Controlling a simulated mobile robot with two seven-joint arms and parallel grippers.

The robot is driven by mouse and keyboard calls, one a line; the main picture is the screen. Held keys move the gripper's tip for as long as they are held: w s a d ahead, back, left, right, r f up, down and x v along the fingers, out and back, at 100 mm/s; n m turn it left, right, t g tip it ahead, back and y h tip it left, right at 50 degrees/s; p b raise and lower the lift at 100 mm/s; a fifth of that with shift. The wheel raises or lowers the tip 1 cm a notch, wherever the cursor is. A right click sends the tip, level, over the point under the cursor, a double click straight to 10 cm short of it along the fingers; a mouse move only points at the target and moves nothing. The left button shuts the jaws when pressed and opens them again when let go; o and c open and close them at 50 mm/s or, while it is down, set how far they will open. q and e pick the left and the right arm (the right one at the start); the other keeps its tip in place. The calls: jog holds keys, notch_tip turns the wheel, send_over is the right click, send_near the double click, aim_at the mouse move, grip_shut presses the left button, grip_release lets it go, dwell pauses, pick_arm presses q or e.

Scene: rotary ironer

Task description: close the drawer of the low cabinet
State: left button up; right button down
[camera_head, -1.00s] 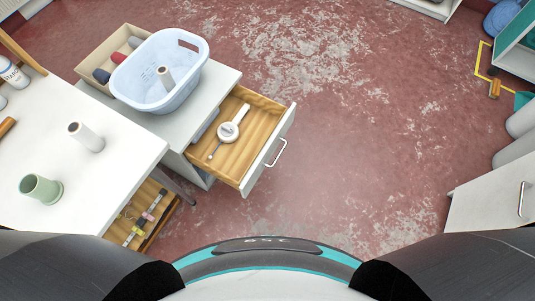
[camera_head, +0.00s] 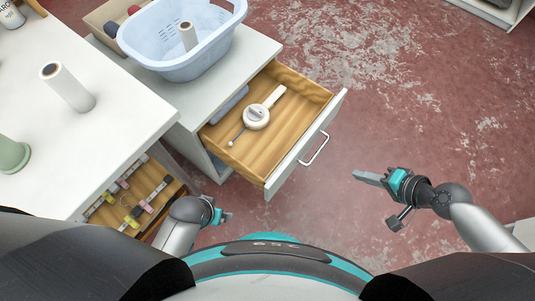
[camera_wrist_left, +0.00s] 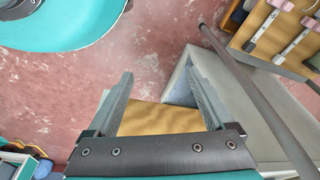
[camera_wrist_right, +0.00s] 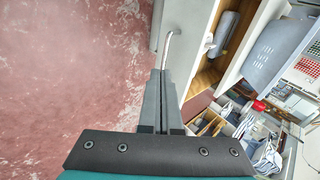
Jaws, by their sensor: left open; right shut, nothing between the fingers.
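The low cabinet (camera_head: 243,52) is white, and its wooden drawer (camera_head: 262,150) stands open toward the lower right. The drawer front is white with a metal bar handle (camera_head: 314,149). A white round object with a handle (camera_head: 257,116) lies inside. My right gripper (camera_head: 364,180) is shut and empty, to the right of the drawer front and apart from it. In the right wrist view the handle (camera_wrist_right: 171,45) shows just beyond the shut fingertips (camera_wrist_right: 163,75). My left gripper (camera_wrist_left: 160,90) is open and empty, low and left of the drawer; its fingers are partly hidden in the head view.
A light blue basket (camera_head: 180,60) stands on the cabinet. The white table (camera_head: 100,125) at left holds a white roll (camera_head: 68,87) and a green cup (camera_head: 12,154). The floor (camera_head: 410,100) at right is clear.

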jog(key=a+r+y+b, duration=0.2)
jog(key=a, duration=0.2)
jog(key=b, duration=0.4)
send_near(297, 155)
jog(key=shift+g, duration=0.3)
jog(key=x, duration=0.5)
jog(key=shift+w+d+f, duration=0.2)
jog(key=shift+d+f, duration=0.05)
jog(key=shift+f, duration=0.2)
pick_arm(q)
jog(key=w+r+t, duration=0.2)
jog(key=w+r, duration=0.2)
jog(key=r, duration=0.6)
jog(key=shift+r, duration=0.3)
pick_arm(e)
jog(key=shift+w+a, duration=0.3)
jog(key=shift+a, duration=0.15)
pick_arm(q)
jog(key=shift+w+a, duration=0.1)
